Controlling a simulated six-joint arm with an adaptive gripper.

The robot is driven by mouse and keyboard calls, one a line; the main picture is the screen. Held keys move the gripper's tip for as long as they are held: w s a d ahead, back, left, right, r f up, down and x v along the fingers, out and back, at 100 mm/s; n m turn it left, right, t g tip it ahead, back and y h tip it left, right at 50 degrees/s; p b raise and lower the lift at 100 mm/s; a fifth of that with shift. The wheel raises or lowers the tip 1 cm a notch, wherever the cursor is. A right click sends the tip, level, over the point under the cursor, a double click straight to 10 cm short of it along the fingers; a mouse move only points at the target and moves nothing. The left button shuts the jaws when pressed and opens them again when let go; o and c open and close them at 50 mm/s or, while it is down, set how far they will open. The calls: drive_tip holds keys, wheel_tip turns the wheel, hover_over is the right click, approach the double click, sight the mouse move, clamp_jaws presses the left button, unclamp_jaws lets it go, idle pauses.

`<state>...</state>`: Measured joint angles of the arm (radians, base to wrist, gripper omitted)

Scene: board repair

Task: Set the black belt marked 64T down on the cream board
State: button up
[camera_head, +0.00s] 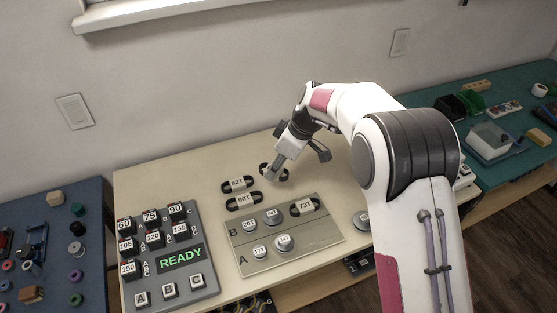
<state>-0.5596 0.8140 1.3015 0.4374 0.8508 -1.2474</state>
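My gripper (273,172) points down at a black belt (283,177) near the back middle of the cream board (190,183). Its fingers overlap the belt and cover most of it. I cannot read the belt's label, or tell whether the fingers are closed on it or whether it touches the surface. Two other black belts lie to its left: one marked 82T (237,185) and one marked 90T (243,202). No readable 64T mark shows.
A grey plate (311,245) in front holds several round pulleys and a black belt marked 73T (305,207). A panel (196,223) at the left has labelled blocks and a READY display. Bare cream surface lies behind the 82T belt.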

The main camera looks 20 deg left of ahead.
drive_tip(key=shift+s+d+m, duration=0.85)
drive_tip(key=shift+s+m, duration=0.15)
drive_tip(key=shift+s, duration=0.35)
drive_tip(key=m+t+h, duration=0.3)
drive_tip(key=m+h, duration=0.5)
drive_tip(key=m, duration=1.7)
hover_over(321, 233)
drive_tip(key=s+a, duration=0.1)
drive_tip(key=shift+a+f, duration=0.1)
drive_tip(key=shift+f, duration=0.8)
drive_tip(key=shift+f, duration=0.15)
drive_tip(key=shift+f, duration=4.35)
drive_tip(key=shift+f, duration=0.5)
